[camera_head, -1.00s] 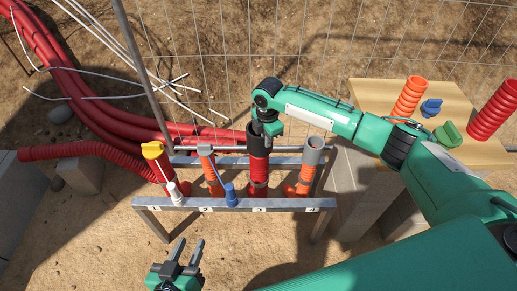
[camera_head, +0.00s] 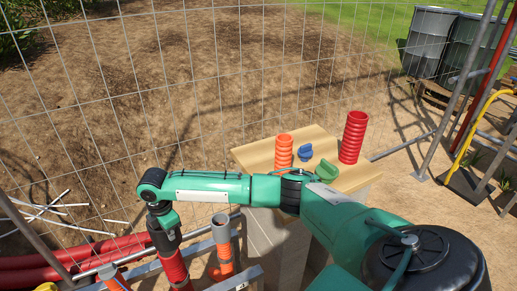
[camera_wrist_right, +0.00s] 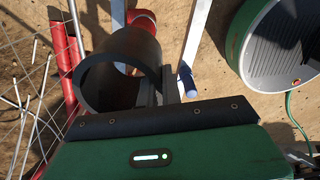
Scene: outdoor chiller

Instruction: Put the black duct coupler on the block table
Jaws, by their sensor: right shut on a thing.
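The black duct coupler (camera_wrist_right: 105,82) is a wide dark ring in the right wrist view. My right gripper (camera_wrist_right: 160,86) is shut on its wall. In the head view the right gripper (camera_head: 160,216) points down at the lower left, with the coupler (camera_head: 167,240) under it at the top of a red corrugated duct (camera_head: 176,268). I cannot tell whether coupler and duct still touch. The block table (camera_head: 258,156) is a pale wooden board on grey blocks, to the right beyond my right arm. My left gripper is out of view.
On the board stand an orange duct piece (camera_head: 284,152), a blue part (camera_head: 305,152), a green part (camera_head: 327,171) and a tall red duct piece (camera_head: 353,138). The board's front left is bare. A grey-topped orange duct (camera_head: 222,245) stands right of the coupler. A wire fence runs behind.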

